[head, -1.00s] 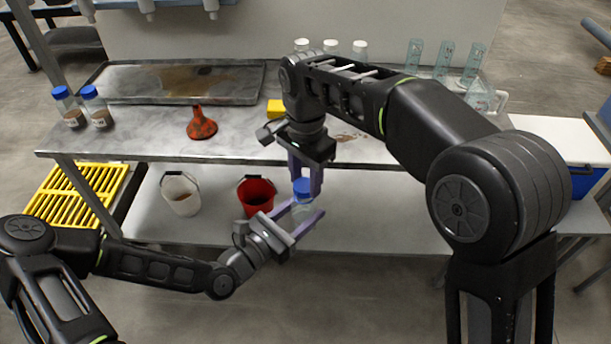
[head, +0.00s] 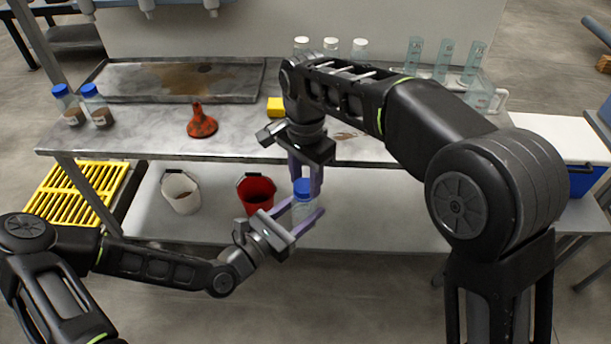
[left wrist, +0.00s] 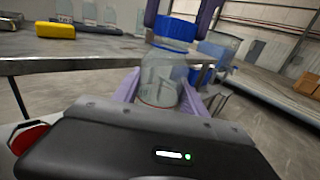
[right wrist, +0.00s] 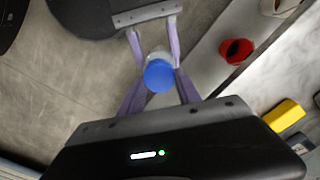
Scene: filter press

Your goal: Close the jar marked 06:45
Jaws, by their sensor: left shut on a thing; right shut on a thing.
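A clear jar (left wrist: 160,85) with a blue lid (left wrist: 174,30) is held in front of the bench's edge. My left gripper (head: 306,213) is shut on the jar's body from the side, with the jar upright. My right gripper (head: 305,182) comes down from above and is shut on the blue lid, which also shows in the right wrist view (right wrist: 159,75). The lid sits on the jar's mouth; whether it is tight I cannot tell. The jar's marking is too small to read.
Two blue-lidded jars (head: 97,105) with brown contents stand at the bench's left. A red funnel (head: 202,124), a stained tray (head: 170,97) and a yellow object (head: 276,107) lie on the bench. White (head: 181,195) and red (head: 258,190) buckets stand below.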

